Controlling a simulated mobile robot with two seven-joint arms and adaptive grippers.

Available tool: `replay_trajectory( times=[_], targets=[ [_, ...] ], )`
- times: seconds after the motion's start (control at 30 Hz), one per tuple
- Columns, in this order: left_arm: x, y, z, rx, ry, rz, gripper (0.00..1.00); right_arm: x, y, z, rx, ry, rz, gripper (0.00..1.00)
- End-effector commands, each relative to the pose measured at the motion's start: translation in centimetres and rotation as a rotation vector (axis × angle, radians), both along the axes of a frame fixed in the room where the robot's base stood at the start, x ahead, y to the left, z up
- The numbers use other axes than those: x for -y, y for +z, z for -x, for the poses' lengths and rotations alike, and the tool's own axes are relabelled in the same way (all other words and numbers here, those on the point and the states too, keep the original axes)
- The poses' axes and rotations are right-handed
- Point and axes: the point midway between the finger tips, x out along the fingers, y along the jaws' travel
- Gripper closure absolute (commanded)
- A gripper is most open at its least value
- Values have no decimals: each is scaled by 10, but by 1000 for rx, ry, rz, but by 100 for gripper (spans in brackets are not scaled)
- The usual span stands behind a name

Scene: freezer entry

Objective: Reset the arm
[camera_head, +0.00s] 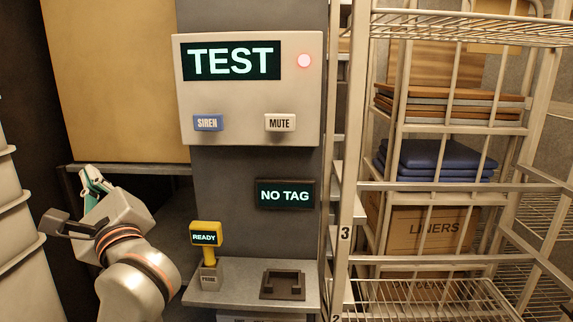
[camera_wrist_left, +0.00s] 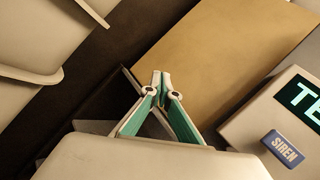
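My left arm comes in at the lower left of the head view. Its gripper (camera_head: 92,178) points up and away, in front of the dark recess below the tan panel. In the left wrist view the two green-lined fingers of the left gripper (camera_wrist_left: 161,76) come together at the tips, with nothing seen between them. The gripper is apart from the wall panel and the shelf. My right gripper is not in view.
A wall box (camera_head: 249,91) reads TEST, with a lit red lamp, SIREN and MUTE buttons. A NO TAG display (camera_head: 286,194) hangs below. A yellow READY scanner (camera_head: 205,235) stands on a small shelf (camera_head: 235,290) beside a dark cradle (camera_head: 283,285). A wire rack (camera_head: 430,186) stands right.

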Motion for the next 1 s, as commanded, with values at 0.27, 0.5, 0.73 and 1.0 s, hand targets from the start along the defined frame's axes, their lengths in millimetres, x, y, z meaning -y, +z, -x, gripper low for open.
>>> replay_trajectory(
  times=[0.27,0.5,0.73,1.0],
  targets=[
    [38,-50,25,-427,443,-1049,100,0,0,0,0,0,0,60],
    [132,-177,15,-717,577,-1985,100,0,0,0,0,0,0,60],
    [179,-326,36,-795,539,-2684,100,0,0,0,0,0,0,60],
    [182,-494,109,537,-294,2730,100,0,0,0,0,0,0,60]
  ],
)
